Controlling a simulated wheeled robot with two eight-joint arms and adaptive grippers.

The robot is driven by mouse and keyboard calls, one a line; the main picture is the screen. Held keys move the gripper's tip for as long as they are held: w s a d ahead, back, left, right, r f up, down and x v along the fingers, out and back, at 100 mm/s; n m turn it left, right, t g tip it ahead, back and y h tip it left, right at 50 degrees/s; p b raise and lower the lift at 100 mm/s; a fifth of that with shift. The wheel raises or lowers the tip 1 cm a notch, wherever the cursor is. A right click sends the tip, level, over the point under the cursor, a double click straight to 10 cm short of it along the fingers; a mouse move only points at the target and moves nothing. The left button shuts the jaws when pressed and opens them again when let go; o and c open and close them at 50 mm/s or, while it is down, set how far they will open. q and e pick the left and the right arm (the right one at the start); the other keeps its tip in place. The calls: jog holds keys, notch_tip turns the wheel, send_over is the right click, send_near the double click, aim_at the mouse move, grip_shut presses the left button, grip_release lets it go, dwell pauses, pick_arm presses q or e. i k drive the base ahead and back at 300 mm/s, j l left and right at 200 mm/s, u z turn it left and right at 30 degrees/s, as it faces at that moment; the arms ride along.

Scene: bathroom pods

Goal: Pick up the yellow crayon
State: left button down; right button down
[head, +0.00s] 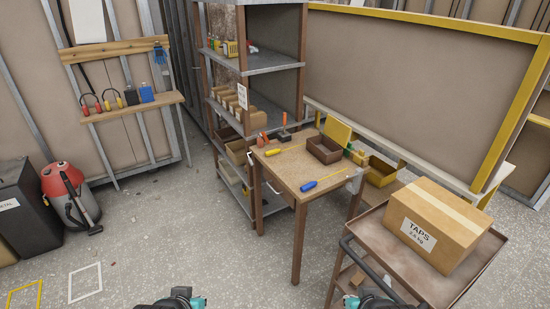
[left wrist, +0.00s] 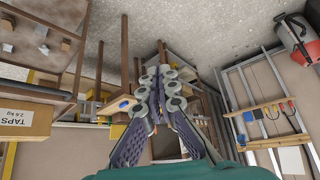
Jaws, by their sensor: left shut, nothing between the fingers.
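I cannot pick out a yellow crayon for certain. On the wooden table (head: 298,172), a thin tool with a yellow handle (head: 272,153) and a thin yellowish shaft lies near the back left. A blue-handled tool (head: 309,186) with a similar shaft lies near the front edge. In the upside-down left wrist view, my left gripper (left wrist: 158,80) has its fingers together and empty, well short of the table. In the head view only teal and black parts of my arms show at the bottom edge, and the right fingers are out of sight.
A brown open box (head: 324,149) and a yellow lidded case (head: 337,131) stand on the table's back side. A trolley (head: 480,268) with a TAPS carton (head: 436,225) is at the right. Shelving (head: 271,65) stands behind. A red and grey vacuum (head: 66,190) is left. Open floor lies before the table.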

aim_at(273, 152)
jog(key=i+l, duration=0.1)
jog(key=i+j+z, duration=0.1)
jog(key=z, duration=0.35)
jog(key=i+j+z, duration=0.2)
jog(key=z, duration=0.2)
jog(key=i+j+z, duration=0.1)
jog(key=i+j, duration=0.4)
jog(key=j, duration=0.2)
jog(key=i+j+z, duration=0.15)
jog(key=i+j, duration=0.35)
jog(key=j, duration=0.25)
jog(key=i+j+z, duration=0.15)
jog(key=i+j, duration=0.3)
jog(key=j, duration=0.35)
jog(key=l+z, duration=0.05)
